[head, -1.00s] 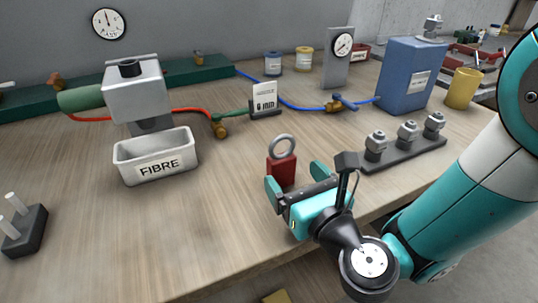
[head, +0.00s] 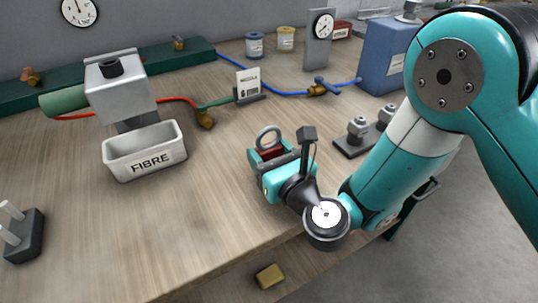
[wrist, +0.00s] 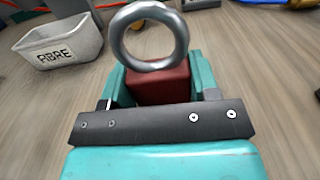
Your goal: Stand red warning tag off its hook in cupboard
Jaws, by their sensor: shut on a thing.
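The red warning tag (head: 272,154) is a small red block with a grey ring on top. It stands upright between the fingers of my gripper (head: 270,157), over the middle of the wooden bench. My gripper is shut on its red body. In the wrist view the tag (wrist: 160,84) sits between the two teal fingers, with its ring (wrist: 150,36) standing up above them. I cannot tell whether its base touches the bench. No hook and no open cupboard can be made out; a yellowish block (head: 269,276) shows below the bench's front edge.
A white FIBRE bin (head: 145,152) stands to the left under a grey machine (head: 120,90). A card stand (head: 250,87) and blue hose (head: 290,97) lie behind. A rack of grey fittings (head: 357,140) stands to the right.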

